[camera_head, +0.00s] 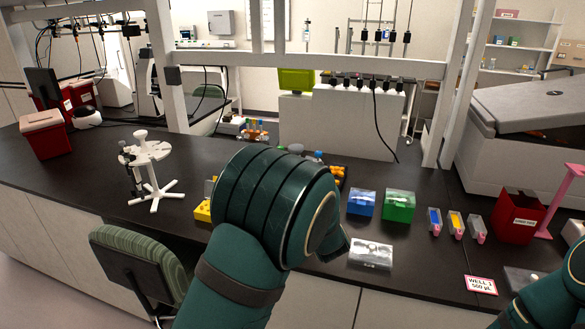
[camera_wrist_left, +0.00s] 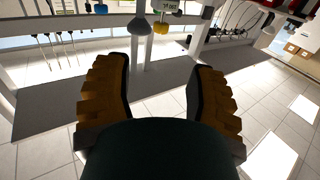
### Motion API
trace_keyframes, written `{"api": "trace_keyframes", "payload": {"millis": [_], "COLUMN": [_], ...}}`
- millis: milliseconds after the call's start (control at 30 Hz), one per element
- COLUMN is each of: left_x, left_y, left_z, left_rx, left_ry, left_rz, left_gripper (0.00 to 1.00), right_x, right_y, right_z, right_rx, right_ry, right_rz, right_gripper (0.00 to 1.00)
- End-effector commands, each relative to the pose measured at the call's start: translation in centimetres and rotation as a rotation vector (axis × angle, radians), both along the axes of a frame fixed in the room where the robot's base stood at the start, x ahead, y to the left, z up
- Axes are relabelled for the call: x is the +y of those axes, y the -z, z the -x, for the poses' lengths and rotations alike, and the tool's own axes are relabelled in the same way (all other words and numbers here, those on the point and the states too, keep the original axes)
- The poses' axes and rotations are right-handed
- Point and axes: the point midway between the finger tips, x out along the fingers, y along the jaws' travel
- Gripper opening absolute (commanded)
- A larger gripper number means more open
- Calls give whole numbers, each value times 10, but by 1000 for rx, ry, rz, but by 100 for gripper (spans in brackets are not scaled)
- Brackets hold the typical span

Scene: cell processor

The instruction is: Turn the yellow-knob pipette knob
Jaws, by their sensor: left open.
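In the left wrist view, a yellow knob (camera_wrist_left: 161,28) shows near the top, below a pale pipette body with a small green display (camera_wrist_left: 166,5). My left gripper (camera_wrist_left: 160,66) is open and empty, its two ribbed yellow fingers wide apart. The knob appears beyond the fingertips, between them and not touched. In the head view my green left arm fills the middle and hides its gripper. I cannot pick out the yellow knob there. My right arm shows only at the bottom right corner; its gripper is out of view.
A white round stand (camera_head: 146,153) with a dark pipette stands on the black bench. Blue (camera_head: 361,203) and green (camera_head: 399,206) boxes, a clear box (camera_head: 371,254) and a red bin (camera_head: 514,216) are on the right. A green chair (camera_head: 137,259) stands in front.

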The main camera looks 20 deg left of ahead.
Motion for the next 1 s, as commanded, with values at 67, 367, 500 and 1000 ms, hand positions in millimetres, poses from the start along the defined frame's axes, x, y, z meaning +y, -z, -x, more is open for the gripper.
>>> {"api": "trace_keyframes", "payload": {"millis": [67,367,500,1000], "left_x": [6,35,49,67], "left_y": [0,0,0,0], "left_z": [-9,-58,-80,-113], "left_rx": [1,-1,0,1], "left_ry": [-2,-3,-3,0], "left_rz": [-1,-3,-1,-2], "left_gripper": [56,56,56,56], "right_x": [0,0,0,-1], "right_y": [-1,-5,-8,-11], "right_z": [0,0,0,0], "right_rx": [0,0,0,0], "right_ry": [0,0,0,0], "right_rz": [0,-1,-1,-2], "right_gripper": [87,87,87,87]}}
